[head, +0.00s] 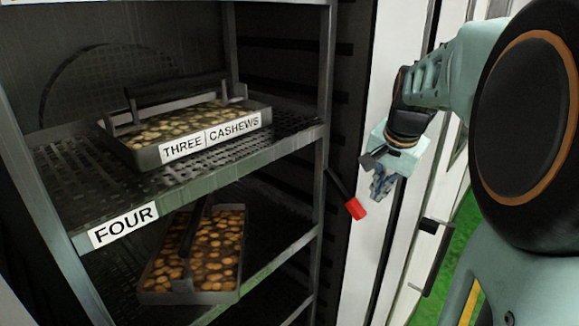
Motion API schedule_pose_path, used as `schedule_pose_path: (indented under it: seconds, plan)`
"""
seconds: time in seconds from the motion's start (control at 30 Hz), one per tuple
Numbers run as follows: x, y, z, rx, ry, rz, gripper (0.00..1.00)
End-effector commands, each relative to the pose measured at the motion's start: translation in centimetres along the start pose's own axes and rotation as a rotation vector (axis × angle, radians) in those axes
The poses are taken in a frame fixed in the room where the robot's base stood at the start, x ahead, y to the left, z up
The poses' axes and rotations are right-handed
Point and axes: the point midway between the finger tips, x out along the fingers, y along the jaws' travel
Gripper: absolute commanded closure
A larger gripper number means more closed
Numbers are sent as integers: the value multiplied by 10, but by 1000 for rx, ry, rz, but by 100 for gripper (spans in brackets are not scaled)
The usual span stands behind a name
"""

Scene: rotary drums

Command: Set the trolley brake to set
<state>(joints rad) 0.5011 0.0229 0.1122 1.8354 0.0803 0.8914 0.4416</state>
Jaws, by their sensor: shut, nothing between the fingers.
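The trolley is a grey metal rack with perforated shelves (205,160) and a right-hand upright post (325,110). A dark lever with a red tip (355,208) slants down to the right from beside this post; it looks like the trolley brake. No brake marking is readable. My gripper (383,190) is shut and empty, pointing down in front of the pale door frame. In the picture it is just right of and slightly above the red tip, with a small gap between them. I cannot tell the gap in depth.
A tray labelled THREE CASHEWS (195,130) sits on the shelf labelled FOUR (123,224). Another tray of nuts (195,255) is on the shelf below. Pale door-frame panels (360,265) stand close behind my gripper. A black handle-like part (429,226) sticks out at right.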

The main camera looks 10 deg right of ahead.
Motion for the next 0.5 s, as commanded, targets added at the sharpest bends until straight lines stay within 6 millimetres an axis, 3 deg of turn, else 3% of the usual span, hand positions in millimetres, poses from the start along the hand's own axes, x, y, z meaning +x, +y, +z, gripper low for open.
schedule_pose_path:
  seconds: [0.03,0.2,0.5]
  plan:
    - [12,1,1,1,-5,2,100]
    - [34,-11,6,-3,-2,0,100]
    - [49,-18,10,-2,0,0,100]
